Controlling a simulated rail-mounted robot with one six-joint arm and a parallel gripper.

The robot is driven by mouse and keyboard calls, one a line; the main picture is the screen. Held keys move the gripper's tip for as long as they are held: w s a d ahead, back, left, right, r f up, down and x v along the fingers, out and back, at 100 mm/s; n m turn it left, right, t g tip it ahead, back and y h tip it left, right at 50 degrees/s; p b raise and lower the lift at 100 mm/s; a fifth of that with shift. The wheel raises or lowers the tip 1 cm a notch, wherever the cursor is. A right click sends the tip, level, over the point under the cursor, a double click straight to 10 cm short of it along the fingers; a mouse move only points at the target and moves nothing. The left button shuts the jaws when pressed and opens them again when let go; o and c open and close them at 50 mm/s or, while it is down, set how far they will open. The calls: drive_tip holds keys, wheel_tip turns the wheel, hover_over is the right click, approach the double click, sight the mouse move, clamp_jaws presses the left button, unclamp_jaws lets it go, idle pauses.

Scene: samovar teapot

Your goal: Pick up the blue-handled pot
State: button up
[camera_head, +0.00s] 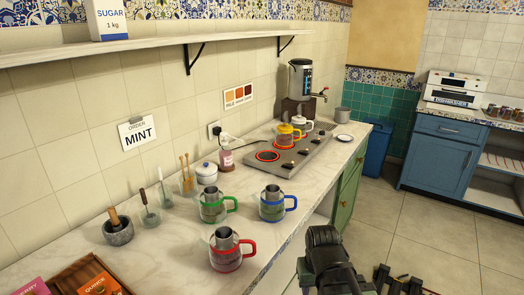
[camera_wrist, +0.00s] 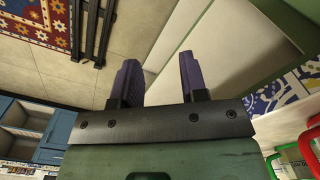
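The blue-handled pot (camera_head: 272,203), a glass pot with a grey metal inner cylinder, stands upright on the counter in the head view, its handle pointing right. A green-handled pot (camera_head: 214,206) stands left of it and a red-handled pot (camera_head: 226,250) nearer the camera. My gripper (camera_wrist: 158,68) is open, with nothing between its two dark fingers in the wrist view. In the head view my dark arm is right of the pots, beyond the counter's front edge. A green handle (camera_wrist: 273,166) and a red handle (camera_wrist: 309,150) show at the wrist view's right edge.
A white lidded bowl (camera_head: 207,173), glasses with utensils and a mortar (camera_head: 118,231) line the wall side. A shelf (camera_head: 160,47) runs above. The floor at right is mostly clear.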

wheel_tip(320, 180, up, 10)
drive_tip(key=p, duration=0.5)
drive_tip(key=shift+p, duration=0.3)
drive_tip(key=shift+o, duration=0.8)
drive_tip(key=shift+f+b, duration=0.3)
drive_tip(key=shift+f, duration=0.1)
drive_tip(key=shift+o, duration=1.1)
drive_tip(key=shift+f, duration=0.1)
drive_tip(key=o, duration=0.7)
drive_tip(key=shift+o, duration=0.2)
wheel_tip(320, 180, up, 11)
drive_tip(key=m+p, duration=1.1)
drive_tip(key=m, duration=1.3)
hover_over(273, 196)
drive_tip(key=w, duration=0.2)
wheel_tip(273, 196, down, 11)
drive_tip(key=b, duration=1.1)
drive_tip(key=shift+d+f, duration=0.15)
drive_tip(key=shift+r, duration=0.25)
drive_tip(key=shift+c, duration=0.3)
drive_tip(key=c, duration=0.9)
